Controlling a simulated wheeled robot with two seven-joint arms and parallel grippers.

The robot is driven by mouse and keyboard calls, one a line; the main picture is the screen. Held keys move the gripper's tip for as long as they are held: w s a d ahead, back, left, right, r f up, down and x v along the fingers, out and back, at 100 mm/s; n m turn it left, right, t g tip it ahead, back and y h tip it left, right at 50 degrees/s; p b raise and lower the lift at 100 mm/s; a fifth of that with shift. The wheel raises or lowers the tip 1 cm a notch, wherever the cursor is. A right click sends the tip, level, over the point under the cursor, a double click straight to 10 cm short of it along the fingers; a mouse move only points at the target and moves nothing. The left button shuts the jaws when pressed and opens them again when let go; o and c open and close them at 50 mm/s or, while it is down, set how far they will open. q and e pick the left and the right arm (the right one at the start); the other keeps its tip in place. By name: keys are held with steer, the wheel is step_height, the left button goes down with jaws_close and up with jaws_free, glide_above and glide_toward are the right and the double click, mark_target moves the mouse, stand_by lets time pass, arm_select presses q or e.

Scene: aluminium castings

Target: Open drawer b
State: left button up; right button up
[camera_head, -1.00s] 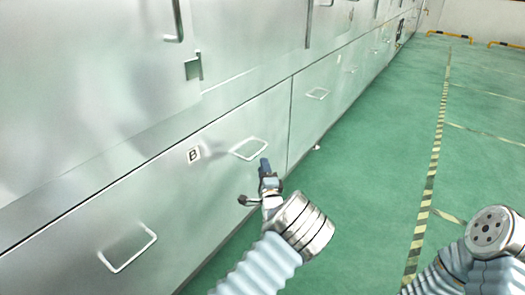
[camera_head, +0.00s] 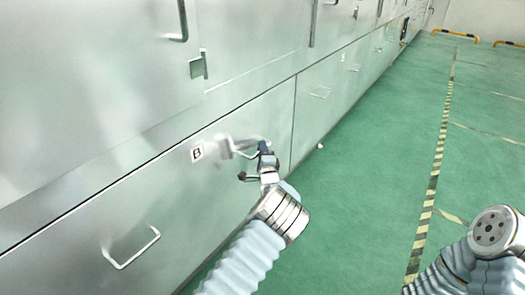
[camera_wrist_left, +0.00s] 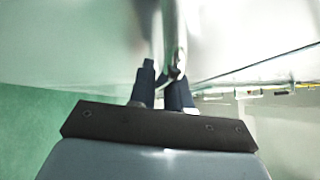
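Drawer b is the metal front with the "B" label (camera_head: 197,152) in the head view, flush with the fronts beside it. Its pale bar handle (camera_head: 240,153) sticks out to the right of the label. My left gripper (camera_head: 264,149) is at the right end of this handle. In the left wrist view, the handle (camera_wrist_left: 171,35) runs down to the dark fingers (camera_wrist_left: 162,85), which stand close together. I cannot tell whether they grip it. My right arm shows at the lower right of the head view, but its fingers are out of view.
Another drawer handle (camera_head: 131,248) is at the lower left, and one (camera_head: 320,92) is farther along the row. Upper cabinet doors (camera_head: 100,75) stand above. The green floor (camera_head: 375,150) to the right is clear, with a striped line (camera_head: 432,185).

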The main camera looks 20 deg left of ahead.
arm_select(q)
jaws_close()
